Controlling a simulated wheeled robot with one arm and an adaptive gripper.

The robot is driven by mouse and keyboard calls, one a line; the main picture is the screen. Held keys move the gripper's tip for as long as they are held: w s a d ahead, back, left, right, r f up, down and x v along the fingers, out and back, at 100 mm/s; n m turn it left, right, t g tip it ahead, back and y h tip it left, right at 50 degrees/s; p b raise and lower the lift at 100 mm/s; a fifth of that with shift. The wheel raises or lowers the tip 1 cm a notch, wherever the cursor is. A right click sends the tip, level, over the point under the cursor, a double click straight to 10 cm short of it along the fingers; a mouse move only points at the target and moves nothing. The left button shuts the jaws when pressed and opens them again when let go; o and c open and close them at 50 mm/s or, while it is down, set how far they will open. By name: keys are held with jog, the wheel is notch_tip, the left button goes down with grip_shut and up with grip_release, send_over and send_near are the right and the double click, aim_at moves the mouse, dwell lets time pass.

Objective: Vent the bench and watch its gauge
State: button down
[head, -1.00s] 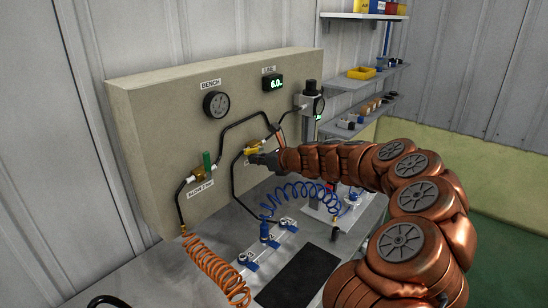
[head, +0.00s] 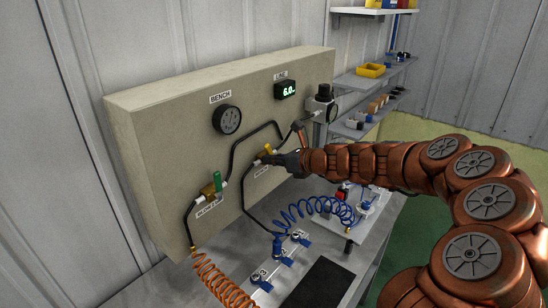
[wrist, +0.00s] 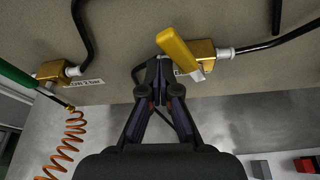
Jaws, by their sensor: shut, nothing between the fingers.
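The round black BENCH gauge (head: 227,119) is on the beige panel; its needle is too small to read. A brass valve with a yellow handle (head: 268,149) is low on the panel, in the black pipe run. In the wrist view the yellow handle (wrist: 187,56) slants across its brass body. My gripper (wrist: 158,72) is shut and empty. Its fingertips are just left of the handle, close to the panel; I cannot tell if they touch it. In the head view my gripper (head: 276,159) is at the valve's lower right. The label beside the valve is partly hidden.
A green-handled valve (head: 216,184) is further left, above an orange coiled hose (head: 218,279). The LINE display (head: 285,90) shows 6.0. A regulator (head: 322,104) is at the panel's right. A blue coiled hose (head: 318,208) and blue fittings (head: 278,247) are on the bench below.

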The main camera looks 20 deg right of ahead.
jog(key=shift+w+d+r+m+g+y, duration=0.15)
jog(key=shift+m+y, duration=0.1)
jog(key=shift+m, duration=0.25)
jog(key=shift+w+r+m+g+y, duration=0.15)
jog(key=shift+m+y, duration=0.1)
jog(key=shift+m, duration=0.25)
jog(key=shift+r+p, duration=0.2)
jog(key=shift+p, duration=0.1)
jog(key=shift+s+r, duration=0.1)
jog(key=shift+r, duration=0.5)
jog(key=s+d+b, duration=0.3)
jog(key=s+d, duration=0.2)
jog(key=s, duration=0.3)
